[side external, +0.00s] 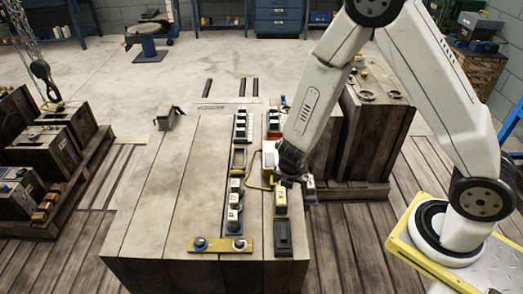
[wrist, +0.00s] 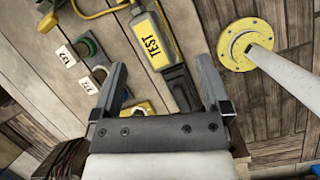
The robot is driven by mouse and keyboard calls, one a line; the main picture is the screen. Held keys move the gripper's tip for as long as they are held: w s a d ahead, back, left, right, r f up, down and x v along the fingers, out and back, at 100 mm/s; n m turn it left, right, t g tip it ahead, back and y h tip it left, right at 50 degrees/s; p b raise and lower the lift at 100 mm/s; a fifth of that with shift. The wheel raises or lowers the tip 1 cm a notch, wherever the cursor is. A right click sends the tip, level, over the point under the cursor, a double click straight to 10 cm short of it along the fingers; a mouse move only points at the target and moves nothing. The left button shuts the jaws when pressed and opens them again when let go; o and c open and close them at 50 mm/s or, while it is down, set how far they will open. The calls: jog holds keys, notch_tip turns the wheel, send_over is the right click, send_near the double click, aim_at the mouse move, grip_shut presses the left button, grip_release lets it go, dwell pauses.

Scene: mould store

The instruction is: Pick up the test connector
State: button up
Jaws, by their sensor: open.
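The test connector (wrist: 158,45) is a yellow block with a black TEST label and a dark body, lying on the wooden top in the wrist view. In the side external view its yellow part (side external: 281,199) shows just below my gripper (side external: 291,172). A dark piece (side external: 284,238) lies at its near end. In the wrist view my gripper (wrist: 161,66) is open, with one finger on each side of the connector's line. Nothing is held between the fingers. I cannot tell how high the fingertips are above it.
Several white-tagged plugs (side external: 235,199) stand in a row left of the connector. A yellow cable (side external: 258,184) runs close by. The wide left planks (side external: 165,190) are mostly clear.

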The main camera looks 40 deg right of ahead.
aim_at(281, 194)
jog(key=f+n, duration=0.1)
jog(key=a+f+n, duration=0.1)
jog(key=w+f+n, duration=0.1)
jog(key=n, duration=0.1)
jog(key=shift+a+f, duration=0.15)
jog(key=shift+x, duration=1.3)
jog(key=shift+f, duration=0.1)
jog(key=shift+x, duration=2.5)
jog(key=shift+w+a, duration=0.15)
jog(key=shift+w, duration=0.05)
grip_shut()
